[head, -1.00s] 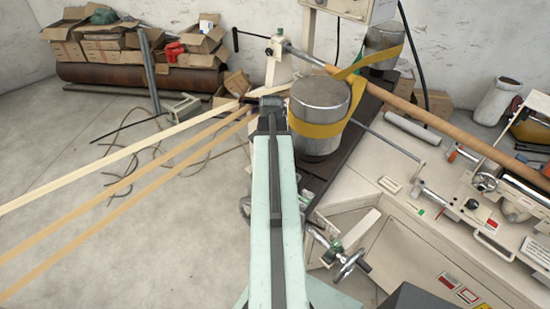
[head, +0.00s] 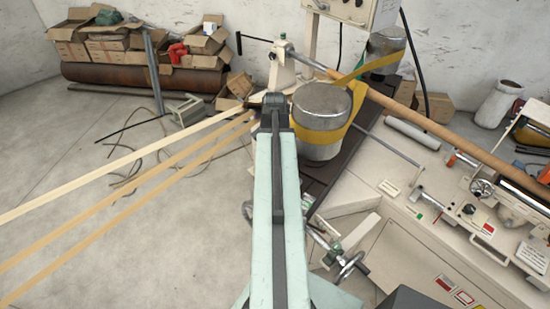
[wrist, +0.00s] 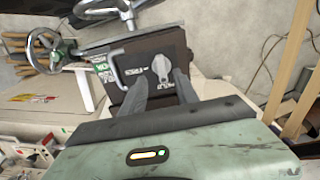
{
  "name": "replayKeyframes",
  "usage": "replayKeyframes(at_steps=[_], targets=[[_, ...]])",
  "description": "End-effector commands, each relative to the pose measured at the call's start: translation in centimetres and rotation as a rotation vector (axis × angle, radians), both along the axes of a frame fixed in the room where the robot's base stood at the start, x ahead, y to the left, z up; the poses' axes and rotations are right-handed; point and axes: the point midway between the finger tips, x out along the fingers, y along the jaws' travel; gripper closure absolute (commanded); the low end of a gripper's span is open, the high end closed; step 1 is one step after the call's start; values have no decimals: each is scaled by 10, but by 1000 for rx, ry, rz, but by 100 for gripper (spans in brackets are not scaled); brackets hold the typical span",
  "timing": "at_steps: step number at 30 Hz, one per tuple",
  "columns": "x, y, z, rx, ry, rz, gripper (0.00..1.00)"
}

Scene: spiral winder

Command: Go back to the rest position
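My gripper (wrist: 161,77) shows in the wrist view with its two dark grey fingers apart and nothing between them. Beyond the fingertips is a dark panel (wrist: 118,66) with a light grey rotary knob (wrist: 162,66), which appears in the gap between the fingers. I cannot tell how far the panel is from the tips. In the head view my pale green arm reaches straight forward, its end beside the metal drum. The fingers are hidden there.
The metal drum (head: 319,103) carries a yellow belt (head: 322,134). A long brown tube (head: 430,125) crosses above the cream machine (head: 400,255). Pale strips (head: 120,164) stretch across the left.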

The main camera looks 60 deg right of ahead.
Motion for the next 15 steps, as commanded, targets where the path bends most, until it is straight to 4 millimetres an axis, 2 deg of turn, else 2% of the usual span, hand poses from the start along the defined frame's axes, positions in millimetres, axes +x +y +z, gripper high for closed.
replayKeyframes(at_steps=[1, 5, 15], targets=[[-1, 0, 20, 0, 0, 0, 64], [-2, 0, 36, 1, 1, 0, 64], [-2, 0, 35, 1, 1, 0, 64]])
